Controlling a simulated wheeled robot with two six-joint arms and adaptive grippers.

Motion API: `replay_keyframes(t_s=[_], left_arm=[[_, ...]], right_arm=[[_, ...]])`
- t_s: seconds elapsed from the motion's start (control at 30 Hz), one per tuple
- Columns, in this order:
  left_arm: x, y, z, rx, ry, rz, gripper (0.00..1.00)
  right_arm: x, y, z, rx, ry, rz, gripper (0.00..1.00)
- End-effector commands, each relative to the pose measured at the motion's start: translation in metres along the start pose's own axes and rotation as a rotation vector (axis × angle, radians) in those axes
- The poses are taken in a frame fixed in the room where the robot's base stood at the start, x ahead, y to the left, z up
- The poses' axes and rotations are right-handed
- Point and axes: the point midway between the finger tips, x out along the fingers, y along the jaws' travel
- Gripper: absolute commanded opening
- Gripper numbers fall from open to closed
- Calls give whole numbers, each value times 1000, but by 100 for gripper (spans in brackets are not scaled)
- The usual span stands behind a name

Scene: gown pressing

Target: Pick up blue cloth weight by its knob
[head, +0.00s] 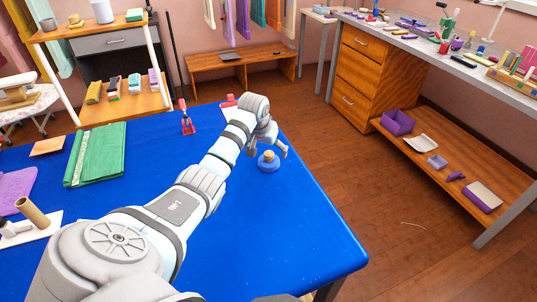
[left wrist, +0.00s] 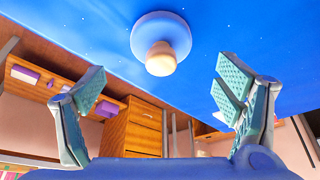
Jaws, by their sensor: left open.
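The blue cloth weight (head: 268,164) stands upright on the blue table near its right edge. It has a round blue base and a tan knob on top. In the left wrist view the weight (left wrist: 161,33) shows at the top middle, with its knob pointing toward the open space between the fingers. My left gripper (head: 279,148) is just beyond and right of the weight in the head view, partly hidden by its own wrist. In the left wrist view my left gripper (left wrist: 166,90) is open and empty, its fingers wide apart and clear of the knob. My right gripper is not in view.
The blue table (head: 290,225) is clear around the weight. A red clamp-like tool (head: 187,118) stands left of my arm, and a folded green cloth (head: 95,154) lies further left. A wooden drawer unit (head: 358,75) and workbench stand across the floor at right.

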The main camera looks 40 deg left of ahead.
Motion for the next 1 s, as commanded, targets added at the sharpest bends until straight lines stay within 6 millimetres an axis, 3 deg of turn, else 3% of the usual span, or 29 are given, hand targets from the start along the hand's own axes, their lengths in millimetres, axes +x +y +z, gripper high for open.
replay_keyframes(t_s=[0.23,0.47,0.9,1.0], left_arm=[[47,-2,3,-1,-1,1,85],[50,-2,2,3,1,1,85],[50,-2,2,3,0,1,18],[49,-2,1,2,2,1,13]], right_arm=[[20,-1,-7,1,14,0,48],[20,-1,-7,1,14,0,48],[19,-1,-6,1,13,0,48],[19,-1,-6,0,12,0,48]])
